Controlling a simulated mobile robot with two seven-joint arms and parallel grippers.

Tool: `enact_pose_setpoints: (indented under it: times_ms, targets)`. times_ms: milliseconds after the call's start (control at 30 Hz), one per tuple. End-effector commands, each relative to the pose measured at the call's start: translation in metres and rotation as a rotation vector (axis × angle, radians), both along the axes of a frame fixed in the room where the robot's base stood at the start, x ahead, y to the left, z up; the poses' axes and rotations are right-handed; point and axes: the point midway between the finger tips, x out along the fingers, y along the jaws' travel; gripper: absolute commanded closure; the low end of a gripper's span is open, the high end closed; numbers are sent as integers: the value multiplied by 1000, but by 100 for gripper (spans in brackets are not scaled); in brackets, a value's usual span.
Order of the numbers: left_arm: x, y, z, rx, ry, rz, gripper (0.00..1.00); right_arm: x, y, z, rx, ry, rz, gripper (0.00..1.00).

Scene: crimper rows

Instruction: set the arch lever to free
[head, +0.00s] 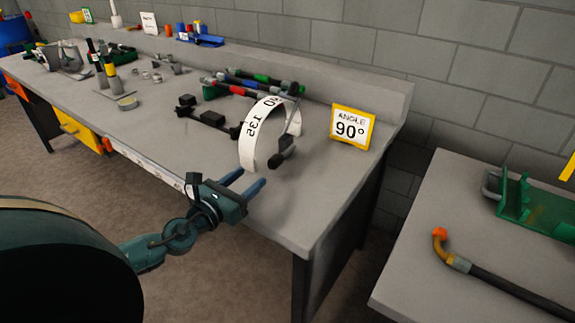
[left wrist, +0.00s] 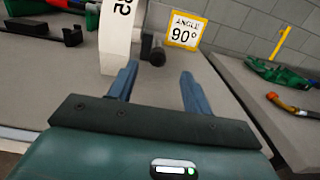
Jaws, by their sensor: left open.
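The white arch (head: 249,150) with printed numbers stands near the right end of the long grey bench. A dark lever with a black grip (head: 284,145) sits at its right side, by the arch's open end. In the left wrist view the arch (left wrist: 117,40) is at the upper middle, with the lever's black end (left wrist: 157,55) just right of it. My left gripper (head: 248,181) is open and empty at the bench's front edge, just in front of the arch and apart from the lever. In the left wrist view its fingers (left wrist: 158,72) point toward the lever's end. My right gripper is out of view.
A yellow-framed "ANGLE 90°" sign (head: 352,128) stands right of the arch. Black clamp parts (head: 203,115) and coloured-handled tools (head: 240,90) lie left of and behind it. A second bench (head: 440,200) at the right holds an orange-tipped hose (head: 500,285) and a green tool.

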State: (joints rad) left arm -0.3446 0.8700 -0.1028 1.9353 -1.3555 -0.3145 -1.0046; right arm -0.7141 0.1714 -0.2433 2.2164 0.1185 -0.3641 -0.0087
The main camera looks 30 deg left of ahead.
Motion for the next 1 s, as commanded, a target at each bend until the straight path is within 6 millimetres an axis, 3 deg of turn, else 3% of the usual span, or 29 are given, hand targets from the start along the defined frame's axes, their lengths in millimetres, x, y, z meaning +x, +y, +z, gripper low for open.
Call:
enact_pose_setpoints:
  times_ms: [33, 100, 367, 1000]
  targets:
    - [0, 0, -11, -1, 0, 0, 50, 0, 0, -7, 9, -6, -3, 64]
    - [0, 0, -15, -2, -1, 0, 50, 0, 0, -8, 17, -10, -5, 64]
    - [20, -1, -11, -4, -3, 1, 50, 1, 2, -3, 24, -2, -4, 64]
    - [119, -9, -13, -5, -1, 2, 50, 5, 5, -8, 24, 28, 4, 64]
